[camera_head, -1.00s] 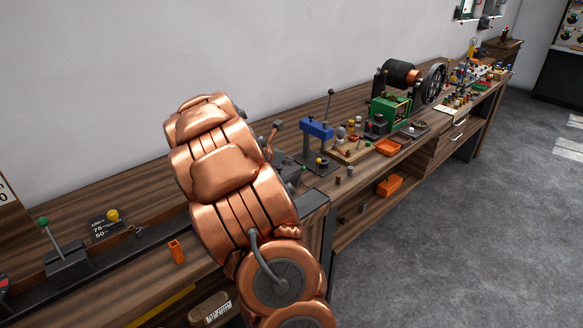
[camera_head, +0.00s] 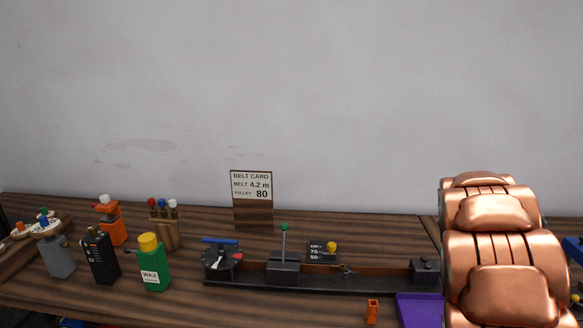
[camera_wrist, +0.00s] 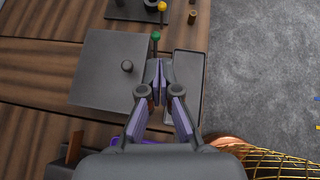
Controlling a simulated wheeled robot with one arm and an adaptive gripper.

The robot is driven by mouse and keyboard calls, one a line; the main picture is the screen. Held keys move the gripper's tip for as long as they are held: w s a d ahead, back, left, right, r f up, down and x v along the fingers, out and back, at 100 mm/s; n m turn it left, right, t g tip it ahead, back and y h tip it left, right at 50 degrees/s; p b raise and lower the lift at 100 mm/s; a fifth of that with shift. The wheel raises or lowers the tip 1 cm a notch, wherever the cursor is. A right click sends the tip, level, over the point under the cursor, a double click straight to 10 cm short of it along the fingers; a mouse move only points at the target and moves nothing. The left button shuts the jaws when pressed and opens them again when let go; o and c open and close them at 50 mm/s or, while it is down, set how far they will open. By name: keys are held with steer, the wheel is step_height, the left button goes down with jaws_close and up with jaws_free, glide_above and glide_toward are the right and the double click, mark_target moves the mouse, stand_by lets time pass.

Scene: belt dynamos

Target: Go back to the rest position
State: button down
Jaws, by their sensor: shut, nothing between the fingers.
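My gripper (camera_wrist: 158,82) shows in the wrist view with its two fingers together and nothing between them. It hangs over the bench edge region, above a flat grey plate (camera_wrist: 97,70) with a dark knob. A green knob (camera_wrist: 155,36) shows just beyond the fingertips; its height relative to them is hard to tell. In the head view my copper arm stands at the right, and the gripper itself is out of that picture.
The head view shows a long wooden bench with a green wax bottle (camera_head: 153,264), a belt card (camera_head: 252,201), a lever device (camera_head: 283,267), an orange holder (camera_head: 372,311) and a purple tray (camera_head: 419,311).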

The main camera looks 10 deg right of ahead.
steer(key=s+a+m+y, duration=0.3)
steer(key=s+a+m, duration=0.2)
steer(key=a, duration=1.1)
steer(key=s+a+f+m+y, duration=0.1)
steer(key=s+a+m+y, duration=0.3)
steer(key=s+a, duration=0.6)
steer(key=s+a+f+m+y, duration=0.1)
steer(key=s+a+m+y, duration=0.2)
steer(key=a, duration=2)
steer(key=s+m, duration=0.4)
steer(key=m, duration=0.1)
steer(key=shift+s+a+g+y, duration=0.2)
steer(key=shift+s+g+y, duration=0.1)
steer(key=shift+y, duration=0.1)
steer(key=shift+f, duration=0.1)
